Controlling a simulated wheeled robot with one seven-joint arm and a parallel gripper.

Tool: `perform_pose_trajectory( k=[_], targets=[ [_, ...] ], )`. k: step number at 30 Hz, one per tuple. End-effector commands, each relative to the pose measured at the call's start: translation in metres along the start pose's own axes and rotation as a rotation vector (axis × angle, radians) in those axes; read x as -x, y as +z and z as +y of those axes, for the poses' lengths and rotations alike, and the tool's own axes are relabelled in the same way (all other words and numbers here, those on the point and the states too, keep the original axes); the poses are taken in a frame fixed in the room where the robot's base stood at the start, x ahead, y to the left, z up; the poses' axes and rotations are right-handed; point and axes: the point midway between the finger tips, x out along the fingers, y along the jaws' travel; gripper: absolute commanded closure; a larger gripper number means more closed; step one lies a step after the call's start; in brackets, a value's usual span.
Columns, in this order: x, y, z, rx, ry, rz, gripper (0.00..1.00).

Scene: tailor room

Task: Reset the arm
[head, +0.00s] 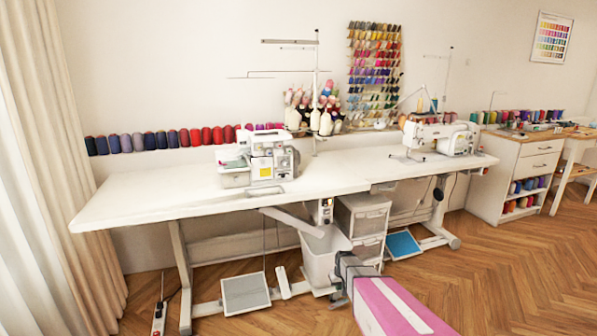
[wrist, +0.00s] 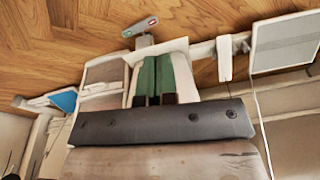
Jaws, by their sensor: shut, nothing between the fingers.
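My gripper (wrist: 155,62) shows in the wrist view as two green fingers with black bases, side by side and shut with nothing between them. A dark grey bar with bolts crosses the picture below them. In the head view the pink end of my arm reaches in from the bottom, with a dark part at its far end; the fingertips cannot be made out there. The arm is in front of the long white sewing table (head: 140,197), low beside its drawer unit (head: 362,215).
A white bin (head: 320,250) and a grey foot pedal (head: 245,292) are just ahead under the table. A blue pedal (head: 402,244) lies further right. Two sewing machines (head: 268,165) (head: 440,136) stand on the table. The wooden floor (head: 500,270) at right is clear.

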Motion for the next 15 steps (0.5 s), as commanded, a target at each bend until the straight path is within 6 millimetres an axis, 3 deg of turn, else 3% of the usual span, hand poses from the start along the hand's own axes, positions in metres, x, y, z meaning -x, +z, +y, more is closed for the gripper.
perform_pose_trajectory(
  k=[1,6,12,15],
  targets=[
    [0.04,0.029,-0.009,-0.016,0.002,-0.013,1.0],
    [0.129,0.094,-0.025,-0.081,0.016,-0.071,1.0],
    [0.209,0.163,-0.042,-0.151,0.037,-0.13,1.0],
    [0.231,0.185,-0.046,-0.174,0.045,-0.149,1.0]
  ],
)
